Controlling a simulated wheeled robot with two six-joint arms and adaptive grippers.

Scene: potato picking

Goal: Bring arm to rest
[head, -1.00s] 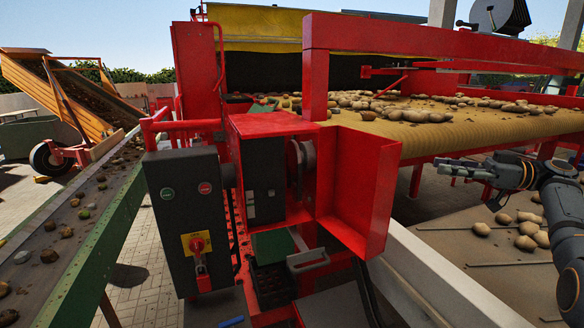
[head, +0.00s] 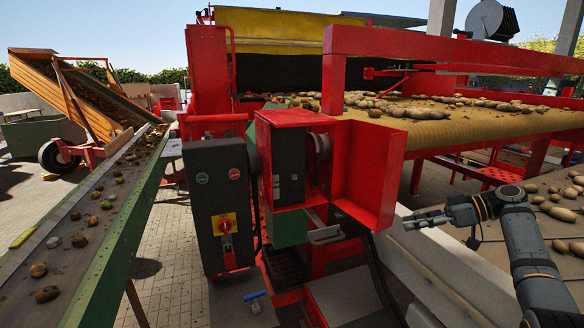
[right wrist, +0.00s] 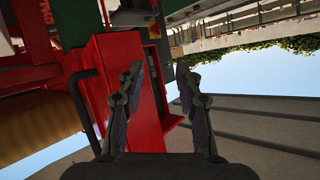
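My right arm comes in from the lower right of the head view. My right gripper (head: 426,219) points left, over the area beside the pale beam and below the red guard. In the right wrist view the two fingers of the right gripper (right wrist: 158,88) stand apart with a clear gap and nothing between them, so it is open and empty. Behind the fingers in that view is a red machine panel (right wrist: 125,90). My left gripper and left arm are not in the head view.
The red sorting machine's belt (head: 440,132) carries potatoes at the upper right. A grey control box (head: 222,200) with a red switch stands at the centre. A green-sided conveyor (head: 115,235) with clods and potatoes runs along the left. More potatoes (head: 560,213) lie at the far right.

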